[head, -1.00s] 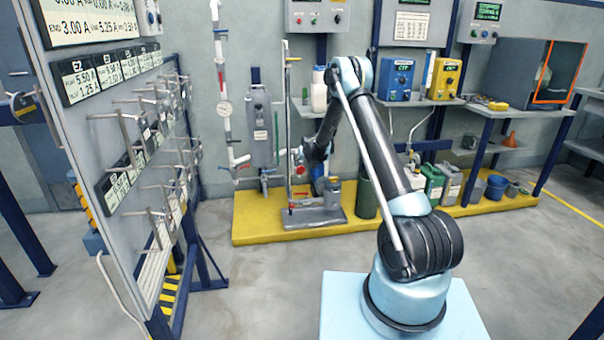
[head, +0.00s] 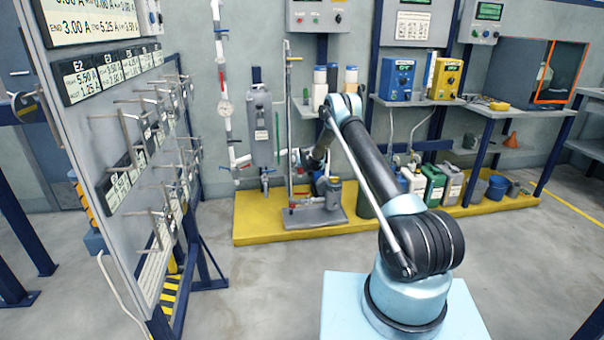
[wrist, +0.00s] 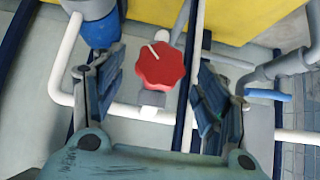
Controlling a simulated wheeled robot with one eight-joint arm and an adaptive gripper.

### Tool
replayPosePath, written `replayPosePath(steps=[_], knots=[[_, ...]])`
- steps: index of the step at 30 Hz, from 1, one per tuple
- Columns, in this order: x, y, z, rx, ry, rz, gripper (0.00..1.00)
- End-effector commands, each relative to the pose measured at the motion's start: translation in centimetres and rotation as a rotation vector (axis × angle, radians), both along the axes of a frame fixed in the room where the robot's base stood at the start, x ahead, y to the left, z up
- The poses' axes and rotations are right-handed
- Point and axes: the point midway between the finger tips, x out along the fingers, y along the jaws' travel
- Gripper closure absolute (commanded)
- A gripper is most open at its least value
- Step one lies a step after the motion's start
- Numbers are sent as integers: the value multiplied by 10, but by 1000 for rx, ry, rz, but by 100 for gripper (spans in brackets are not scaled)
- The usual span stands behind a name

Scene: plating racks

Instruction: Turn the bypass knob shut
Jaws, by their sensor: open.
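The red lobed knob (wrist: 161,66) shows in the wrist view with a white pointer line on its face. The line points to the upper left. A grey stem and white pipe are behind it. My gripper (wrist: 154,78) is open, with one blue-padded finger on each side of the knob and visible gaps between. The fingers do not appear to touch it. In the head view my gripper is small at the end of the arm, near the pipework left of the arm, and its fingers are hard to make out. I cannot pick out this knob with certainty there.
White pipes (wrist: 65,70) and a blue lever (wrist: 268,95) lie around the knob. In the head view a grey vessel (head: 262,125) hangs on the wall above a yellow plinth (head: 265,222). A panel rack with hooks (head: 110,120) stands at the left.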

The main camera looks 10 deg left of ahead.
Motion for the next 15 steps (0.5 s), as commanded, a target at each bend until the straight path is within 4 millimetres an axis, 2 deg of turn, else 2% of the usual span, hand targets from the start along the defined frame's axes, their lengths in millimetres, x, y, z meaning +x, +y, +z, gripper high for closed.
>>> replayPosePath(steps=[7,15], knots=[[16,5,-17,0,0,0,33],[22,6,-23,0,0,0,33]])
